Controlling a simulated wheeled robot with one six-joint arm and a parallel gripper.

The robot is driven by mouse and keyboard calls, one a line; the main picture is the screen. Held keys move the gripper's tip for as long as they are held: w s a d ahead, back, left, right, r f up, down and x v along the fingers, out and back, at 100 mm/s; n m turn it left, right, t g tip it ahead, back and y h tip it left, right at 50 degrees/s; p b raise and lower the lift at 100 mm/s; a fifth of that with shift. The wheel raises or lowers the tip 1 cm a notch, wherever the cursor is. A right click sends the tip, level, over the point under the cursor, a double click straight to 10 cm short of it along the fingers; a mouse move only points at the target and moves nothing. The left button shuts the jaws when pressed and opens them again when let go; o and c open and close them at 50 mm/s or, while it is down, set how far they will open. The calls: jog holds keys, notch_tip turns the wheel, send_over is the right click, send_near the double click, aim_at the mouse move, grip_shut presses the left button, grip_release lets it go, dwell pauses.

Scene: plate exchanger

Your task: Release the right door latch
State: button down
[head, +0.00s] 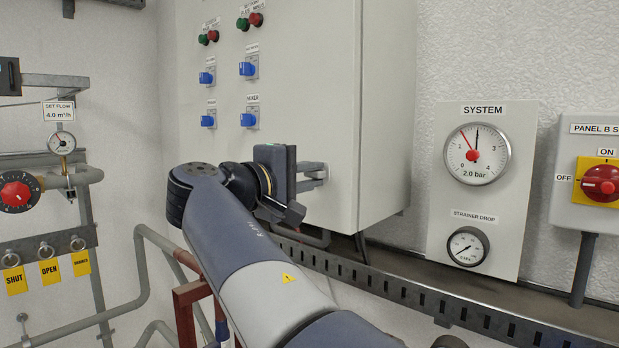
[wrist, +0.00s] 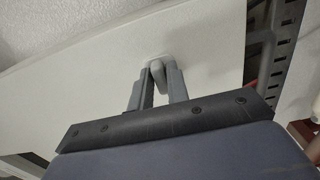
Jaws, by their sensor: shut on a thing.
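The right door latch (wrist: 157,70) is a small light grey handle on the pale cabinet door, seen in the wrist view between my fingertips. My gripper (wrist: 158,73) is shut on it, with one finger on each side. In the head view my gripper (head: 322,172) reaches the lower right part of the cabinet front (head: 310,90). There the fingers and wrist cover the latch, so its exact angle is hard to tell. The door looks closed against the cabinet.
Blue switches (head: 248,69) and red and green lamps sit on the cabinet front. A perforated cable tray (head: 420,298) runs below. A gauge panel (head: 481,190) and a red rotary switch (head: 601,181) are to the right. Pipes and hanging tags (head: 49,271) are at left.

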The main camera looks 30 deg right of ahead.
jog(key=c, duration=1.5)
grip_release()
jog(key=shift+o, duration=0.2)
jog(key=shift+a, duration=0.1)
jog(key=v, duration=1)
jog(key=shift+a+b, duration=0.3)
jog(key=shift+b, duration=0.1)
jog(key=shift+s+d, duration=0.1)
jog(key=x, duration=1)
jog(key=shift+d+p, duration=0.3)
jog(key=shift+p, duration=0.1)
